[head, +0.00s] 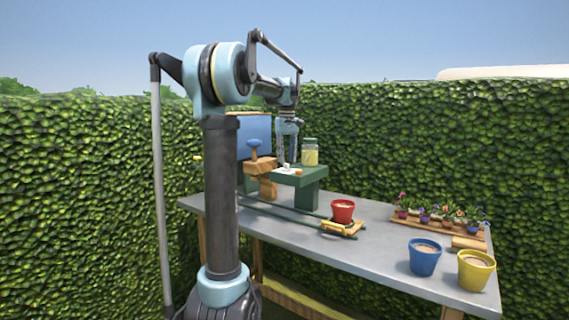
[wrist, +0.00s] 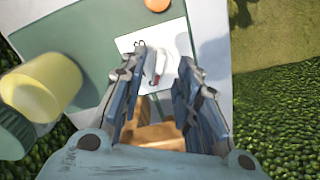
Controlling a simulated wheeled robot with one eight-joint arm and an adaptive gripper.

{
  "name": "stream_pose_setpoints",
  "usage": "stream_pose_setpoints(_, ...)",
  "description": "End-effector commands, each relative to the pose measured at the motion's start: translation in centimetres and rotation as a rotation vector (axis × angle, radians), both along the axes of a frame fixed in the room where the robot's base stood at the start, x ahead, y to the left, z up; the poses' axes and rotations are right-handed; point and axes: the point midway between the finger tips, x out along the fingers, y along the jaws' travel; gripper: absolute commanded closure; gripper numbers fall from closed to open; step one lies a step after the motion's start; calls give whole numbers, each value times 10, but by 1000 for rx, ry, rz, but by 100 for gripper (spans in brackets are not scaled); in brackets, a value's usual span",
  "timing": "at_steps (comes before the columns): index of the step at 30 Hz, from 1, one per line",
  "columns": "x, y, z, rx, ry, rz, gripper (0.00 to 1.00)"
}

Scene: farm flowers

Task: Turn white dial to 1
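The white dial (wrist: 158,62) is a slim white knob with a red mark at its lower end. It sits on a white square plate (wrist: 127,45) with small dark marks, too small to read. The plate lies on top of the green stand (head: 318,174); the dial area shows in the head view only as a small white patch. My gripper (wrist: 159,72) points down over the dial, which appears between its two spread fingers. My gripper is open; I cannot tell whether a finger touches the dial. In the head view my gripper (head: 287,158) hangs just above the stand.
An orange button (wrist: 157,4) is beside the plate. A yellow jar (head: 310,154) with a green lid stands close by. A red pot (head: 343,211), blue pot (head: 425,257) and yellow pot (head: 476,271) stand on the table.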

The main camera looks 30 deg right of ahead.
Motion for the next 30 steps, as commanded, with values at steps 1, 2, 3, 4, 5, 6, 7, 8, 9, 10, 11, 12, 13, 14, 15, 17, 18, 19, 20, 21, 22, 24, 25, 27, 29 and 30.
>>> stream_pose_setpoints(1,0,0,-6,0,0,0,70)
stream_pose_setpoints(2,0,0,-9,0,0,0,70)
stream_pose_setpoints(3,0,0,-12,0,0,0,70)
stream_pose_setpoints(4,0,0,-14,0,0,0,70)
stream_pose_setpoints(5,0,0,-15,0,0,0,70)
stream_pose_setpoints(6,0,0,-17,0,0,0,70)
stream_pose_setpoints(7,0,0,-18,0,0,0,70)
stream_pose_setpoints(8,0,0,-19,0,0,0,70)
stream_pose_setpoints(9,0,0,-20,0,0,0,70)
stream_pose_setpoints(10,0,0,-20,0,0,0,70)
stream_pose_setpoints(11,0,0,-20,0,0,0,70)
stream_pose_setpoints(12,0,0,-20,0,0,0,70)
stream_pose_setpoints(13,0,0,-20,0,0,0,70)
stream_pose_setpoints(14,0,0,-20,0,0,0,70)
stream_pose_setpoints(15,0,0,-20,0,0,0,70)
stream_pose_setpoints(17,0,0,-20,0,0,0,75)
stream_pose_setpoints(18,0,0,-20,0,0,0,84)
stream_pose_setpoints(19,0,0,-20,0,0,0,90)
stream_pose_setpoints(20,0,0,-20,0,0,0,97)
stream_pose_setpoints(21,0,0,-20,0,0,0,100)
stream_pose_setpoints(22,0,0,-20,0,0,0,100)
stream_pose_setpoints(24,0,0,-20,0,0,0,100)
stream_pose_setpoints(25,0,0,-20,0,0,0,100)
stream_pose_setpoints(27,0,0,-20,0,0,-1,100)
stream_pose_setpoints(29,0,0,-20,0,0,-4,100)
stream_pose_setpoints(30,0,0,-20,0,0,-10,100)
